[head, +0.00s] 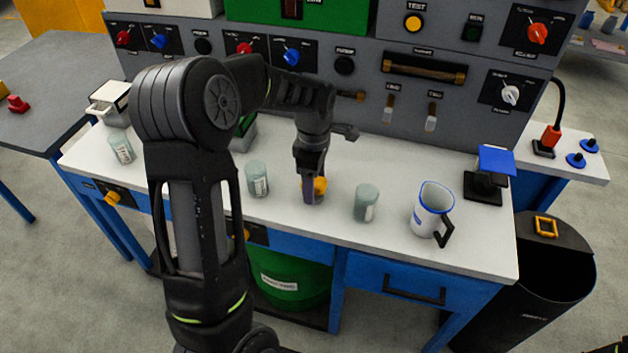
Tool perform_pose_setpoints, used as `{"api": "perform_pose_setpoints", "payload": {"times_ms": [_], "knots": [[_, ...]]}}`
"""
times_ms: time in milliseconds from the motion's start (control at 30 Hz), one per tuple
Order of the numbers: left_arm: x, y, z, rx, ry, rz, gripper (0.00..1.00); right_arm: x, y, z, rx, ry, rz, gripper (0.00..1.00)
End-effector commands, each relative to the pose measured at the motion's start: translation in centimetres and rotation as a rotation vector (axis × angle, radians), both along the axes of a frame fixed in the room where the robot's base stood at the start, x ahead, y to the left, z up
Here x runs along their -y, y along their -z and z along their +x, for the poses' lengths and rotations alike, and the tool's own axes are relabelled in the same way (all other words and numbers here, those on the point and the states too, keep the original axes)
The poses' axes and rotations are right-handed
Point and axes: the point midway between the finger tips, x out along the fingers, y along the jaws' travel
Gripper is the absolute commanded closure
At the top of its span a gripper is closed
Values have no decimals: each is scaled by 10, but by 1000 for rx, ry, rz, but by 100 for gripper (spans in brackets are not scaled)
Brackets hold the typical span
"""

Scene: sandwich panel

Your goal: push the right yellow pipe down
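Two short yellow pipe-like handles stick out of dark panels on the bench's front edge. The left one (112,198) is in clear view. The right one (247,234) is partly hidden behind my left arm, so its tilt is hard to read. My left gripper (312,193) points down over the bench top, farther back and right of the right handle. A rounded orange-yellow object (320,186) shows right beside its fingers; I cannot tell whether they grip it.
Glass jars (257,179) (366,202) stand either side of my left gripper. A white mug (432,209) and a black-and-blue device (487,176) are at the right. A grey control panel (400,60) rises behind. A green bin (290,280) is under the bench.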

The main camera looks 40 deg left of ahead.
Motion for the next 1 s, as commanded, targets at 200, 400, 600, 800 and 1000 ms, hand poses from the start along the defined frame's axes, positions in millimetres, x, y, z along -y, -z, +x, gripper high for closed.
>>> {"api": "perform_pose_setpoints", "payload": {"times_ms": [200, 400, 600, 800, 1000], "knots": [[0, -1, 1, 2, 0, 1, 35, 0, 0, 0, 0, 0, 0, 64], [0, -12, 2, 6, 0, 2, 35, 0, 0, 0, 0, 0, 0, 64], [0, -43, 2, 6, 1, 2, 35, 0, 0, 0, 0, 0, 0, 64], [0, -71, 1, 4, 0, 1, 35, 0, 0, 0, 0, 0, 0, 64], [0, -79, 1, 2, 0, 1, 35, 0, 0, 0, 0, 0, 0, 64]]}}
